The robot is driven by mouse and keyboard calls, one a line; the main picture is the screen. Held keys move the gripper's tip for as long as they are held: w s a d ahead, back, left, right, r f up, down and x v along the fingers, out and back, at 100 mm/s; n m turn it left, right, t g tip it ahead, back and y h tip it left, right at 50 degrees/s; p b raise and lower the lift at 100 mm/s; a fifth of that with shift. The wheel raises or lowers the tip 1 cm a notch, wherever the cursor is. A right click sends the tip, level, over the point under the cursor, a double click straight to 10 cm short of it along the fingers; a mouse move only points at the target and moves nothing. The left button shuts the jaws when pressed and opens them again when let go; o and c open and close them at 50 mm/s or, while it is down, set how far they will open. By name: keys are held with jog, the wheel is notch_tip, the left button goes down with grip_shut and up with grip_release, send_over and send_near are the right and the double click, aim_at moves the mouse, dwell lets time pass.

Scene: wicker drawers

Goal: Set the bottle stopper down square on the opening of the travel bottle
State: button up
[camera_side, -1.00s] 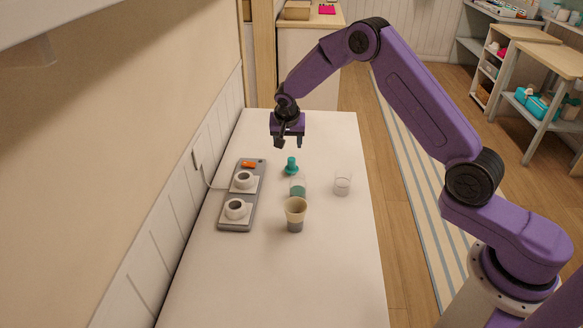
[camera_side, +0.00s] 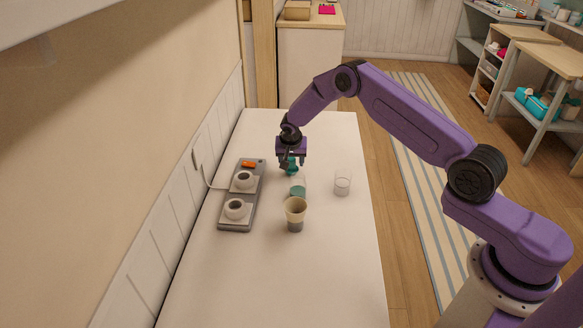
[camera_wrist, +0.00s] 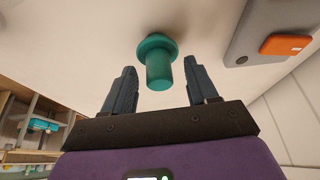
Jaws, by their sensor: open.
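The teal bottle stopper (camera_side: 292,172) stands on the white table in the side view, a wider collar at its lower end. In the wrist view the stopper (camera_wrist: 159,66) shows between the fingertips. My gripper (camera_side: 293,166) is open just above and around it, with a gap on each side in the wrist view (camera_wrist: 160,74).
A clear glass (camera_side: 342,184) is to the right. The table's front is clear.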

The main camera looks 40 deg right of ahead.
jog(key=shift+w+d+f, duration=0.1)
jog(key=shift+f, duration=0.25)
jog(key=c, duration=0.7)
jog(key=shift+r, duration=0.15)
